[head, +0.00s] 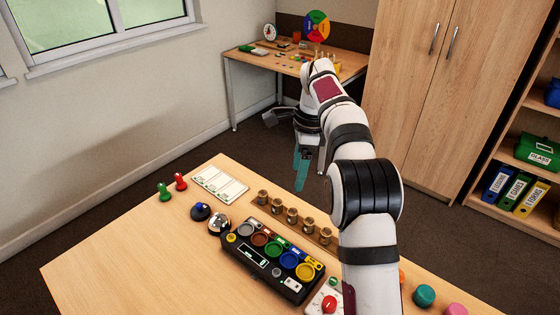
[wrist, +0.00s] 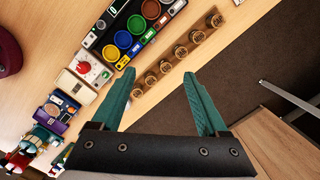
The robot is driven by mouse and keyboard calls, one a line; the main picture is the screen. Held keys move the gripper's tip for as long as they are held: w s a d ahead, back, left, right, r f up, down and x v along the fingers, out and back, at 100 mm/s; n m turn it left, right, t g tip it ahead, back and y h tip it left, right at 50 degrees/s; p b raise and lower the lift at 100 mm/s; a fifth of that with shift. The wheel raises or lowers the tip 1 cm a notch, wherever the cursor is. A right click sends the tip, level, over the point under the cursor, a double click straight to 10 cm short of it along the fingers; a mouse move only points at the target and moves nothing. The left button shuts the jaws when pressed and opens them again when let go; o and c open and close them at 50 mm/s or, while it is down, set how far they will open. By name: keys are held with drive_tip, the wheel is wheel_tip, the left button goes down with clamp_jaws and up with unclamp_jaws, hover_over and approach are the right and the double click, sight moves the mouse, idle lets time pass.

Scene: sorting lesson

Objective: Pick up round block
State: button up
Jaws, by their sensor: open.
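Several rounded coloured pieces sit at the table's front right in the head view, partly behind my arm: a teal one (head: 424,295), a pink one (head: 456,309) cut by the frame edge, and an orange one (head: 402,275). I cannot tell which piece is the round block. My gripper (head: 302,170) hangs beyond the table's far edge, apart from these pieces. In the wrist view my gripper (wrist: 160,75) has its teal fingers spread wide with nothing between them.
A black tray with coloured round wells (head: 262,275) stands mid-table, beside a wooden rack of brass cylinders (head: 291,214). A red-button box (wrist: 88,68) is near it. The table's left part is clear.

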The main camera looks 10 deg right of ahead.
sight(293, 212)
drive_tip(key=w+f+m, duration=0.1)
drive_tip(key=w+f, duration=0.1)
drive_tip(key=f, duration=0.5)
drive_tip(key=w+f+m, duration=0.1)
drive_tip(key=w+f, duration=0.1)
drive_tip(key=f, duration=0.6)
drive_tip(key=w+f+m, duration=0.1)
drive_tip(key=w+f, duration=0.1)
drive_tip(key=f, duration=0.5)
drive_tip(key=shift+w+f+m, duration=0.3)
drive_tip(key=shift+f+m, duration=0.1)
clamp_jaws()
